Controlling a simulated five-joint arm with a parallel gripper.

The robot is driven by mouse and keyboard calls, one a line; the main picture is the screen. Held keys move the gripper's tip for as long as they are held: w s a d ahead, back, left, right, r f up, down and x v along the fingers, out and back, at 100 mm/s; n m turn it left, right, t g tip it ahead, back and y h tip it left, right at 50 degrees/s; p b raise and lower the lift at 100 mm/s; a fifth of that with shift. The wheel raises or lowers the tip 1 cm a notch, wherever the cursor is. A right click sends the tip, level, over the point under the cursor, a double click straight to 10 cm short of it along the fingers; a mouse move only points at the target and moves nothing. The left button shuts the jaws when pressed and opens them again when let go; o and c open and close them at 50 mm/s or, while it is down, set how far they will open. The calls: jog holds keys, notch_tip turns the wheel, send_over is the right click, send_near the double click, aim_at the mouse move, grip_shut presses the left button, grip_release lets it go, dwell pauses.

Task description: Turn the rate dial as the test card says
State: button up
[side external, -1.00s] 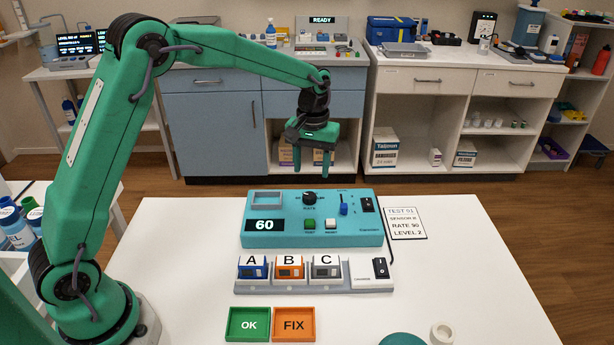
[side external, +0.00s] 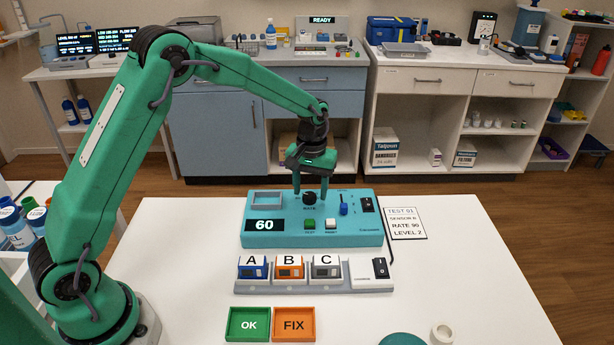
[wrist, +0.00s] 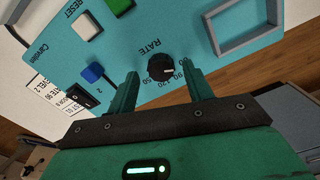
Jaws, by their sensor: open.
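The teal control box (side external: 350,235) stands on the white table, its display (side external: 265,226) reading 60. The black rate dial (side external: 310,198) is at the box's upper middle, with a white pointer mark in the wrist view (wrist: 160,67). My green gripper (side external: 310,188) is open just above the dial. In the wrist view my gripper's two fingers (wrist: 163,85) are spread, with the dial between and slightly beyond their tips; I cannot tell whether they touch it. The test card (side external: 405,223) lies right of the box and reads test 01, rate 90, level 2.
A blue lever (side external: 344,208) and black switch (side external: 367,204) sit right of the dial. Green (side external: 310,224) and white (side external: 331,224) buttons are below it. The sensor rack (side external: 315,283) with A, B and C, and the OK (side external: 248,324) and FIX (side external: 294,324) trays, stand in front.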

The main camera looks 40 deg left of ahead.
jog(key=shift+f, duration=0.55)
jog(key=c, duration=1)
jog(key=shift+m, duration=0.4)
jog(key=m, duration=0.3)
jog(key=shift+d, duration=0.15)
jog(key=m, duration=0.5)
jog(key=shift+r, duration=0.1)
